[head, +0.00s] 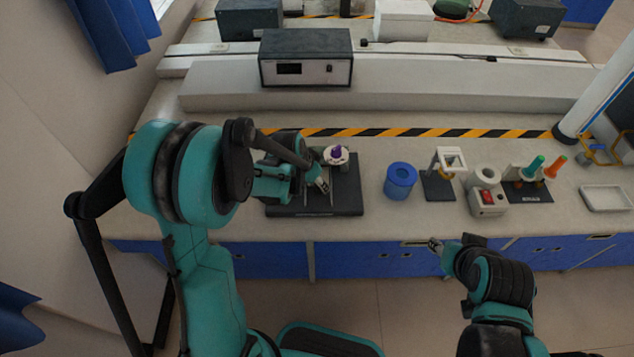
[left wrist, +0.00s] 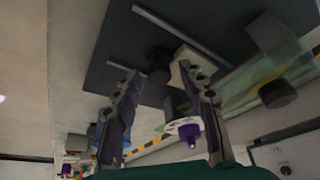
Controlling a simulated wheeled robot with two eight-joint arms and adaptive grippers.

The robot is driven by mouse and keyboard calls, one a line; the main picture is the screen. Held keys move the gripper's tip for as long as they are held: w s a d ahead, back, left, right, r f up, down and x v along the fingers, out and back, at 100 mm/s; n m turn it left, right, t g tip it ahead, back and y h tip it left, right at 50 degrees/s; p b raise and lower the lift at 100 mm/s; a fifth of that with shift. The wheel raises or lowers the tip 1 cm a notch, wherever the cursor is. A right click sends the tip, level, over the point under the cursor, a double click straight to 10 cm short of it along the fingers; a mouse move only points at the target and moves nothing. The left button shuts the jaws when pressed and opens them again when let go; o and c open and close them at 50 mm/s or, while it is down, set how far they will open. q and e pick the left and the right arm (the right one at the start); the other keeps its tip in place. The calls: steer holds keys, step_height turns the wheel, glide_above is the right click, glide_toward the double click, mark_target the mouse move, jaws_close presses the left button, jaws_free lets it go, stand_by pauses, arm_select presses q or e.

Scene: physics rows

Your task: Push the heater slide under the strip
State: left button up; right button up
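A dark base plate (head: 345,207) with thin grey rails lies on the bench; it fills much of the left wrist view (left wrist: 110,60). My left gripper (head: 323,185) is over the plate, its fingers spread apart in the left wrist view (left wrist: 150,72). A short dark cylinder (left wrist: 160,66) and a pale block (left wrist: 190,62) show by the fingertips; the block may be part of the heater slide. A purple knob on a white round part (head: 337,154) stands at the plate's back. I cannot pick out the strip. My right gripper (head: 436,244) is off the bench's front; its fingers are too small to judge.
To the right stand a blue cylinder (head: 400,181), a small frame stand (head: 441,186), a white unit with a red switch (head: 487,199) and a rack with green and orange handles (head: 529,190). A grey instrument box (head: 306,58) is behind. Bench front is clear.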

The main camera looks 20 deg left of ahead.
arm_select(q)
steer(key=v, duration=1.2)
